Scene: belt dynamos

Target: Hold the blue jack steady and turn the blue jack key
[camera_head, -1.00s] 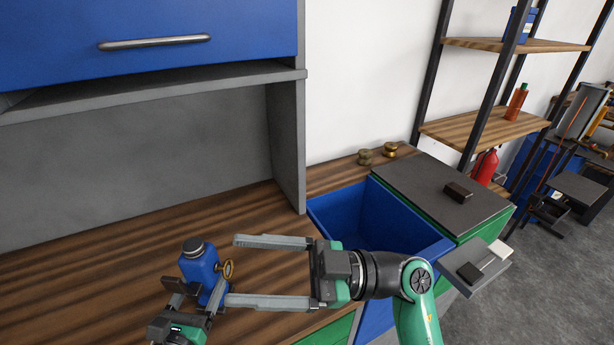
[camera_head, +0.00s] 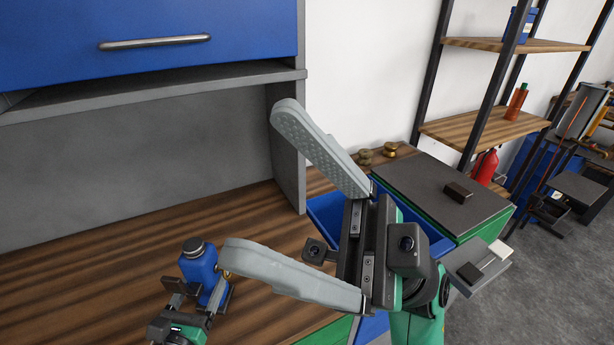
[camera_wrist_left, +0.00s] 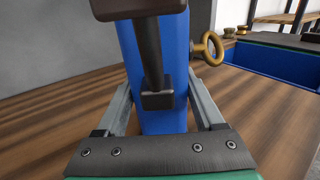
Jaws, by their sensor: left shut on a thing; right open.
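The blue jack (camera_head: 200,268) stands upright on the wooden bench, with a dark cap on top. My left gripper (camera_head: 196,296) is shut on the jack from the front; in the left wrist view the fingers lie on both sides of the blue body (camera_wrist_left: 160,120). The brass jack key (camera_wrist_left: 208,48) sticks out of the jack's right side in the left wrist view; in the head view it is mostly hidden behind my right gripper's lower finger. My right gripper (camera_head: 250,180) is wide open and empty, raised right of the jack, close to the camera.
A blue open drawer (camera_head: 325,212) is behind my right gripper. Brass pieces (camera_head: 390,150) stand at the bench's far right, beside a dark-topped cabinet (camera_head: 440,190). A grey upright panel (camera_head: 288,150) stands behind. The bench left of the jack is clear.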

